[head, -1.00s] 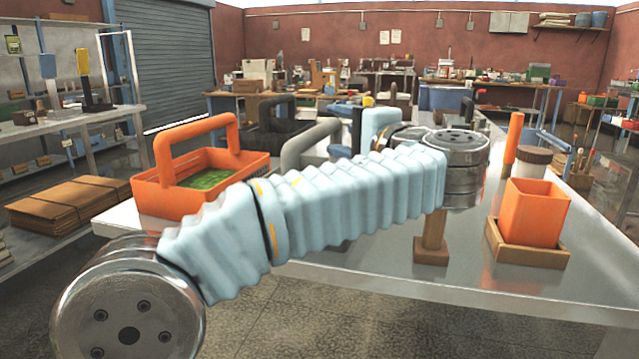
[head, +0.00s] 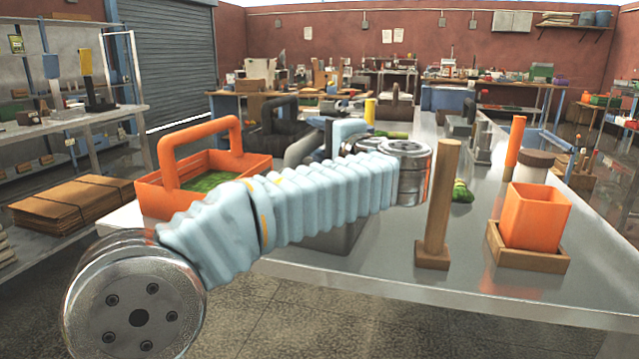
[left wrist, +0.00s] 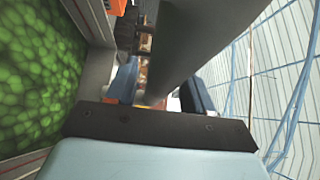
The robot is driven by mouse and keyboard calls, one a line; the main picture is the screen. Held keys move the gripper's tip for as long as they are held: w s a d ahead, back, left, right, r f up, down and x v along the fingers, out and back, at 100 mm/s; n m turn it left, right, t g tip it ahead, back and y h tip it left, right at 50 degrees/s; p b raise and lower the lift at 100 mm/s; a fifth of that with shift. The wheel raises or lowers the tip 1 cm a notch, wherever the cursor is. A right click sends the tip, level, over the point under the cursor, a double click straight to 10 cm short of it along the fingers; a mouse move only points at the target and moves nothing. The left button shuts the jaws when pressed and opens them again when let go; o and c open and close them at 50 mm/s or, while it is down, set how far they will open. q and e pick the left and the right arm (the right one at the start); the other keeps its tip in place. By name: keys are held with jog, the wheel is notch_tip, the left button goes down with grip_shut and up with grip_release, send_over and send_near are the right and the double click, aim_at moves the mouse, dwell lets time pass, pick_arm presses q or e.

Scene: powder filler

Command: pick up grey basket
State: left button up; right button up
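The grey basket's curved handle (head: 298,152) shows just past my left arm in the head view. A grey body (head: 335,238) shows beneath the arm; the arm hides most of the basket. My left gripper (head: 336,136) is beside the handle, partly hidden behind my wrist. In the left wrist view, a thick grey bar (left wrist: 195,45), which looks like the handle, runs down toward the space between two blue-grey fingers (left wrist: 160,88). The fingers stand apart; I see no clear grip on the bar. My right gripper is not in view.
An orange basket (head: 150,198) with green contents stands left of the arm. A black basket (head: 275,130) is behind. A wooden post (head: 437,200) and an orange cup (head: 536,215) in a wooden tray (head: 505,255) stand right. A lumpy green surface (left wrist: 40,80) fills the left wrist view's left side.

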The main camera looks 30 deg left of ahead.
pick_arm(q)
grip_shut()
dwell(1.2)
